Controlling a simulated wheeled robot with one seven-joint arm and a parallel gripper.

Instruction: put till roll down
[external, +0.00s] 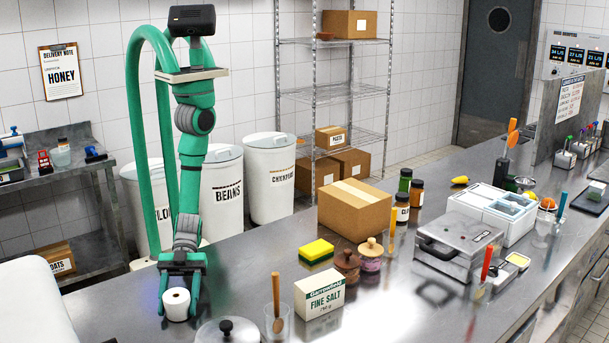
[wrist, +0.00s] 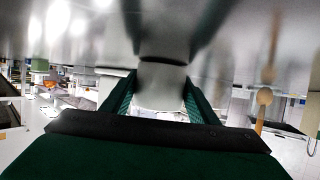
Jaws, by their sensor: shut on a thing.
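The till roll (external: 176,304) is a small white roll with a dark hole in its top end. It stands upright at the left part of the steel counter (external: 130,322), and its base looks to be on or very close to the surface. My gripper (external: 179,294) points down with one finger on each side of the roll, shut on it. In the wrist view the pale roll (wrist: 163,88) sits between my two green finger pads, partly hidden by the gripper body.
A glass with a wooden spoon (external: 277,322), a FINE SALT box (external: 320,294) and a metal lid (external: 228,330) stand to the right. A yellow sponge (external: 316,252) and a cardboard box (external: 354,208) are farther back.

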